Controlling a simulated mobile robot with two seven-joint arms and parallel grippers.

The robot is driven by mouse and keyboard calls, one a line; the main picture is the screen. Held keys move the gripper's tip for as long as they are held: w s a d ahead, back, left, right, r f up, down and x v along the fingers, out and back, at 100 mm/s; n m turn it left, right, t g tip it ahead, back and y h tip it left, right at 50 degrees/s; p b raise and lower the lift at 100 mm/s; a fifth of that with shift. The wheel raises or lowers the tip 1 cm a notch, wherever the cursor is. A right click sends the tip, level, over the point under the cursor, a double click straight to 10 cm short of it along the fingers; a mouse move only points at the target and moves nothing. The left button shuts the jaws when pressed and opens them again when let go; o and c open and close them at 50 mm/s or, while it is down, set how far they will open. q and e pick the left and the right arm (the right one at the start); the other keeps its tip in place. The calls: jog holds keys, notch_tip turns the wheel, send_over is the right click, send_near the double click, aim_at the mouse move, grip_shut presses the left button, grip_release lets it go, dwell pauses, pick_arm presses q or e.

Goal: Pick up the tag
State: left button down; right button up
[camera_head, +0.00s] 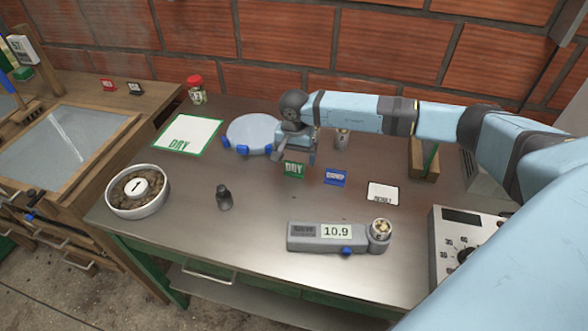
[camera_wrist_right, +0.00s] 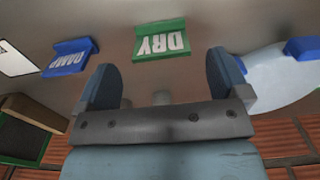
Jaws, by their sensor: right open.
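A small green tag lettered DRY (camera_head: 293,170) stands on the metal table; it also shows in the right wrist view (camera_wrist_right: 160,40), upside down. A blue tag (camera_head: 336,178) stands to its right; in the right wrist view this blue tag (camera_wrist_right: 70,57) reads DAMP. My right gripper (camera_head: 296,157) is just behind and above the green tag. In the right wrist view its two fingers (camera_wrist_right: 165,78) are wide apart with nothing between them, and the green tag lies beyond the fingertips. My left gripper is not in view.
A pale round dish (camera_head: 252,131) with blue feet is left of my gripper. A DRY mat (camera_head: 188,135), a bowl of beans (camera_head: 138,208), a dark weight (camera_head: 224,197), a meter reading 10.9 (camera_head: 325,237) and a white card (camera_head: 382,193) surround clear metal table.

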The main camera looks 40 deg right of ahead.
aim_at(294, 172)
jog(key=f+p, duration=0.1)
jog(key=f, duration=0.4)
jog(key=shift+a, duration=0.2)
jog(key=c, duration=1)
